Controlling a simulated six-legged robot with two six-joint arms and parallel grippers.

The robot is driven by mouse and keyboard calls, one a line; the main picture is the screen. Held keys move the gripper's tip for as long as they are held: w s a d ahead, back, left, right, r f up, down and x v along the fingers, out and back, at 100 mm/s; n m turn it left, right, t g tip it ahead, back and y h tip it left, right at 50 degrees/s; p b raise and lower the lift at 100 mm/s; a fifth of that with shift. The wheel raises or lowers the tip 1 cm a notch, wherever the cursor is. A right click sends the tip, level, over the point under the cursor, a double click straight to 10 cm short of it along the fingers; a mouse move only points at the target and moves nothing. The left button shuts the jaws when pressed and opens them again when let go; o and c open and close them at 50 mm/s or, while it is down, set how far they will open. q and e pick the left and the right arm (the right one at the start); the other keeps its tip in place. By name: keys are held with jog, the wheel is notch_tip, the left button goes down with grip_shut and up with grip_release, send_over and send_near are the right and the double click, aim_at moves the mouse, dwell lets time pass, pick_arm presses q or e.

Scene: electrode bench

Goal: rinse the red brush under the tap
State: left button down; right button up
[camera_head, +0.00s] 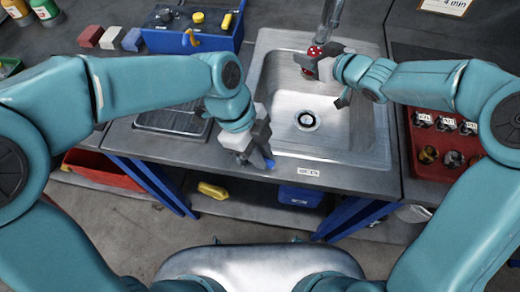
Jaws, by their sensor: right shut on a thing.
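The red brush (315,51) is at the back of the sink (330,132), just below the tap (329,25). My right gripper (318,65) is shut on it, and red shows above and below the jaws. Pale specks show on the upper red part. The gripper hides much of the brush, and I cannot tell whether water is running. My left gripper (253,148) is low at the bench's front edge, left of the sink and apart from the brush. A small blue patch shows at its tip; I cannot tell its jaw state.
A blue box (192,42) with knobs stands at the back left, beside red, white and blue blocks (110,38). A dark ribbed tray (172,122) lies left of the sink. A red rack (430,172) with several metal cups stands right. The sink's middle is clear around its drain (307,120).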

pick_arm(q)
jog(key=shift+w+d+n+t+h, duration=0.15)
jog(key=shift+w+n+t, duration=0.2)
jog(key=shift+n, duration=0.6)
jog(key=shift+w+d+n+t+h, duration=0.15)
jog(key=shift+w+n+t, duration=0.15)
jog(key=shift+n, duration=0.65)
jog(key=c, duration=1)
grip_release()
jog(key=shift+a, duration=0.1)
jog(key=shift+c, duration=0.2)
jog(key=s+v, duration=0.1)
jog(key=v, duration=1.1)
jog(key=shift+w, duration=0.45)
